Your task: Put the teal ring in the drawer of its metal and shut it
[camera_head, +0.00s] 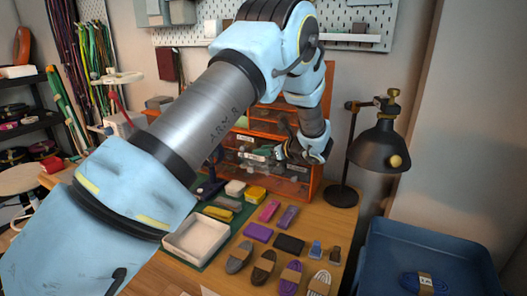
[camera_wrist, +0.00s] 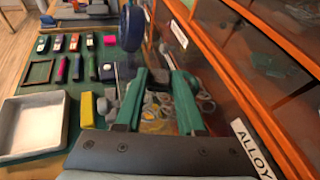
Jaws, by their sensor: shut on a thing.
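My gripper (camera_head: 280,153) is at the front of the orange drawer cabinet (camera_head: 318,88), low on its right half. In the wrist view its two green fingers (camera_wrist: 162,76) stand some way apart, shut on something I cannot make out. Several small rings (camera_wrist: 160,108) of mixed colours show between and below the fingers, in what looks like a clear drawer. I cannot pick out the teal ring among them. A drawer label reading ALLOY (camera_wrist: 252,150) is at the lower right of the wrist view. Another label (camera_wrist: 179,34) is farther along and unreadable.
A white tray (camera_head: 165,241) lies on the bench, with cord bundles (camera_head: 264,266) and small coloured blocks near it. A black lamp (camera_head: 378,148) stands right of the cabinet. A blue bin (camera_head: 385,232) is at the right. A blue upright object (camera_wrist: 131,28) stands beyond my fingers.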

